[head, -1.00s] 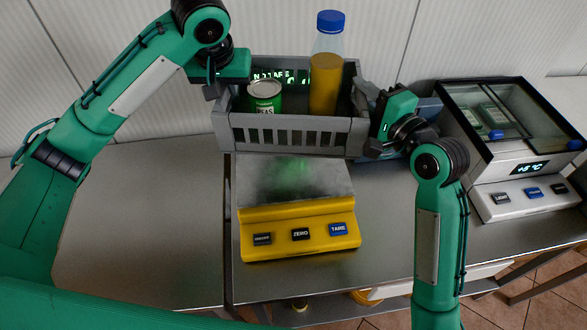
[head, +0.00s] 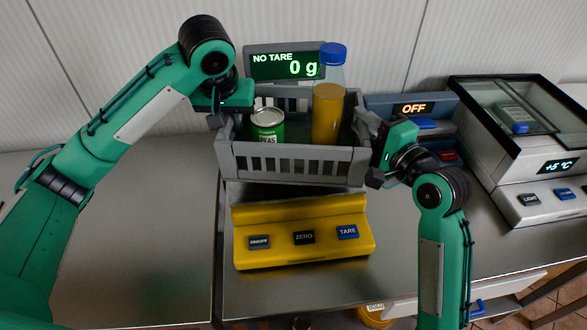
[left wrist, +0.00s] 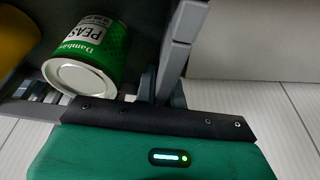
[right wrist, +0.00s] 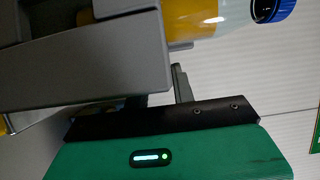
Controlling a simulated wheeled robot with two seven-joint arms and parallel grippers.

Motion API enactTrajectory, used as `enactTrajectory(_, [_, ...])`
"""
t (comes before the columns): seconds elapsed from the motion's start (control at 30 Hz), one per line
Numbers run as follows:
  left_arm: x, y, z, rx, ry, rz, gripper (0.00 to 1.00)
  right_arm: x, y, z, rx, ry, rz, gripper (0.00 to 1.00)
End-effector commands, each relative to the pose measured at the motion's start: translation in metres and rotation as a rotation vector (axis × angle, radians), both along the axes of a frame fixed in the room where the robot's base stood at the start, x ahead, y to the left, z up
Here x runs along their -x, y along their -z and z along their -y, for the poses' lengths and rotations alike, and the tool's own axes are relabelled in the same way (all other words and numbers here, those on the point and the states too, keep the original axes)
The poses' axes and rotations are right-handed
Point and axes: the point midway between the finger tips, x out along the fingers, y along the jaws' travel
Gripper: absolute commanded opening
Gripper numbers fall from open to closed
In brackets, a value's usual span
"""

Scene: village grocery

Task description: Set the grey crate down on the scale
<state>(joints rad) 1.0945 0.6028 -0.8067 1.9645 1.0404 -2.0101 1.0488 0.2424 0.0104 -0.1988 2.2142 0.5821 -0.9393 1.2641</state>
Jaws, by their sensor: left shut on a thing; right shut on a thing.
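The grey crate (head: 297,168) is in the middle of the head view and hides most of the scale's plate. It holds a green peas can (head: 267,127) and a bottle of orange juice with a blue cap (head: 328,108), both upright. The yellow scale (head: 275,219) is under the crate. Its display (head: 284,63) reads NO TARE and 0 g. My left gripper (head: 222,112) is shut on the crate's left end. My right gripper (head: 375,150) is shut on its right end. The wrist views show the can (left wrist: 95,52) and the bottle (right wrist: 205,15) inside.
A device with a display reading OFF (head: 412,108) stands just right of the crate. A glass-topped cooler (head: 515,135) showing +5 °C stands further right. The steel counter (head: 150,230) left of the scale is clear.

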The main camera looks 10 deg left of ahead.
Motion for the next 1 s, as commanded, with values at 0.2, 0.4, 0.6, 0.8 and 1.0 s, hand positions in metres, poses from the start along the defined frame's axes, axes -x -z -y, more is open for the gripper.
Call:
enactTrajectory(0.2, [0.000, 0.001, 0.001, 0.004, 0.000, 0.004, 0.00, 0.000, 0.002, 0.000, -0.001, -0.001, 0.002, 0.00])
enactTrajectory(0.4, [0.000, 0.001, 0.001, 0.004, 0.000, 0.004, 0.00, 0.000, 0.002, 0.000, -0.001, -0.001, 0.002, 0.00])
enactTrajectory(0.6, [0.000, 0.003, 0.001, 0.004, 0.000, 0.004, 0.00, 0.000, 0.004, 0.000, -0.001, -0.001, 0.002, 0.00])
enactTrajectory(0.8, [0.000, 0.008, 0.001, 0.004, 0.000, 0.004, 0.00, 0.000, 0.010, 0.000, -0.001, -0.001, 0.001, 0.00])
enactTrajectory(1.0, [0.000, 0.017, 0.001, 0.003, 0.000, 0.004, 0.00, 0.000, 0.018, 0.000, -0.001, -0.001, 0.001, 0.00])
